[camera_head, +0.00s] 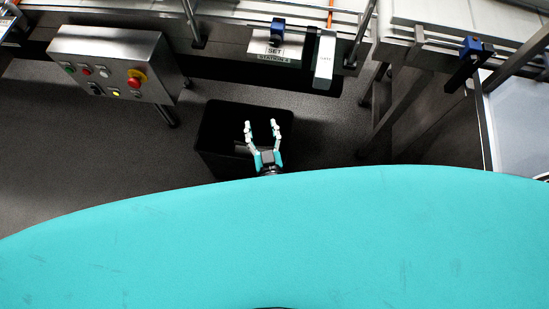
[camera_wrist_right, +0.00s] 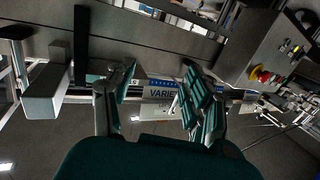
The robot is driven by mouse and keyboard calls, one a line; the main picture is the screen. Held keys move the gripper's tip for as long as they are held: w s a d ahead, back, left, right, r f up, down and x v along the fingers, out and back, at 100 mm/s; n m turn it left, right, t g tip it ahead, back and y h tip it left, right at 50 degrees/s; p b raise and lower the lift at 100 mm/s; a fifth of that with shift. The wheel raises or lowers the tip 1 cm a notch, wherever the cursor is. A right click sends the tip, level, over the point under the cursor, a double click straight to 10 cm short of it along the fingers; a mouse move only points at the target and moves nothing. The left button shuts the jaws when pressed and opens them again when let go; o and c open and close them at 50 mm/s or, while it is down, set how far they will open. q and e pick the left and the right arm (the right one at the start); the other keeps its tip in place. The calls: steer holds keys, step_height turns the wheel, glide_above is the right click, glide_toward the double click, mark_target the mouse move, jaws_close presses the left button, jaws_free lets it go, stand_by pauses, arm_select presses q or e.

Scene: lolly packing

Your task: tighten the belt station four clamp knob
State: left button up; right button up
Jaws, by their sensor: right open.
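The clamp knob (camera_head: 277,31) is a small blue block at the belt's front rail in the head view, directly above a white plate (camera_head: 268,48) reading SET and STATION 4. My right gripper (camera_head: 262,125) is open and empty, with its fingers pointing up the picture toward the belt. It is apart from the knob, below it in the picture and over a black bin. In the right wrist view my open fingers (camera_wrist_right: 158,72) frame a sign that begins VARIE. I cannot make out the knob there. My left gripper is not in view.
A steel control box (camera_head: 112,62) with a red button stands left. The black bin (camera_head: 215,125) is on the floor below my gripper. A pale bracket (camera_head: 325,58) hangs right of the plate. Another blue knob (camera_head: 470,47) is at right. Dark floor lies between me and the belt.

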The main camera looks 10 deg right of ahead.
steer(key=s+d+f+n+g+y, duration=0.1)
steer(key=s+f+g, duration=0.1)
steer(key=f, duration=0.5)
steer(key=s+d+f+n+g+y+b, duration=0.1)
steer(key=s+f, duration=0.3)
steer(key=f, duration=0.4)
steer(key=shift+d+n+g, duration=0.35)
steer(key=shift+n+g, duration=0.05)
steer(key=shift+g, duration=0.3)
